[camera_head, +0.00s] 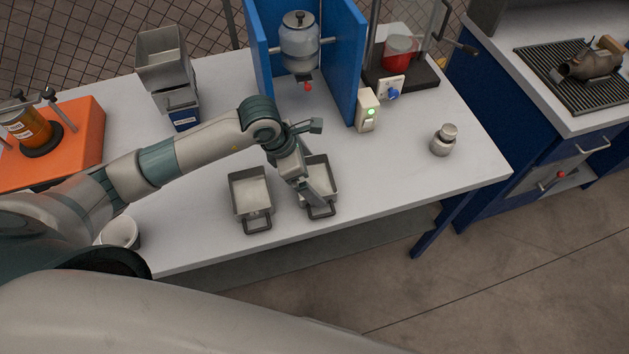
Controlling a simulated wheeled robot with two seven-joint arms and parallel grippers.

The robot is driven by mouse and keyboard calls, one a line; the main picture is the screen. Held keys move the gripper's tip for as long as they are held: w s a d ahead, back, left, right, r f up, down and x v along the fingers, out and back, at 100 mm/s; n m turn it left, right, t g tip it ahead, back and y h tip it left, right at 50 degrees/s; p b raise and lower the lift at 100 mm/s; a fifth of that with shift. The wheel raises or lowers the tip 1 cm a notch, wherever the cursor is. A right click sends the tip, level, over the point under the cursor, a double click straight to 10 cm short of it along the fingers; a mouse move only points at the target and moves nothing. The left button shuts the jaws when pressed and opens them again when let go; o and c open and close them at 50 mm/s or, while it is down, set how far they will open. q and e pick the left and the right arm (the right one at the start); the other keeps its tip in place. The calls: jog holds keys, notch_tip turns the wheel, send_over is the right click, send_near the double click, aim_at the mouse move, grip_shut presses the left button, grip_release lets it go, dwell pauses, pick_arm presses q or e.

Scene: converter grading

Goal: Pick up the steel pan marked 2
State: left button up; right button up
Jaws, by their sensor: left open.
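Two steel pans with front handles sit side by side on the white table. The left pan (250,192) stands clear and looks empty. The right pan (330,176) is partly covered by my left gripper (318,200), which points down over it near its handle. The gripper is open; I cannot tell whether its fingers touch the pan or its handle. I cannot read a number on either pan. My right gripper is not in view.
A blue stand with a glass vessel (300,48) rises behind the pans. A switch box (367,110) and a small metal weight (444,139) stand right. The table's front edge is close to the pans.

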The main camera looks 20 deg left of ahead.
aim_at(311, 184)
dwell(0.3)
pick_arm(q)
jog(key=c, duration=0.8)
jog(key=shift+r, duration=0.15)
jog(key=shift+c, duration=0.2)
jog(key=shift+r+b, duration=0.6)
notch_tip(311, 184, up, 2)
jog(key=shift+w+r+b, duration=0.1)
jog(key=shift+r+b, duration=0.15)
jog(key=shift+b, duration=0.5)
jog(key=s+d+r+b, duration=0.3)
jog(key=s+d+r, duration=0.4)
jog(key=s+d, duration=0.1)
jog(key=shift+s+d, duration=0.15)
jog(key=shift+s, duration=0.05)
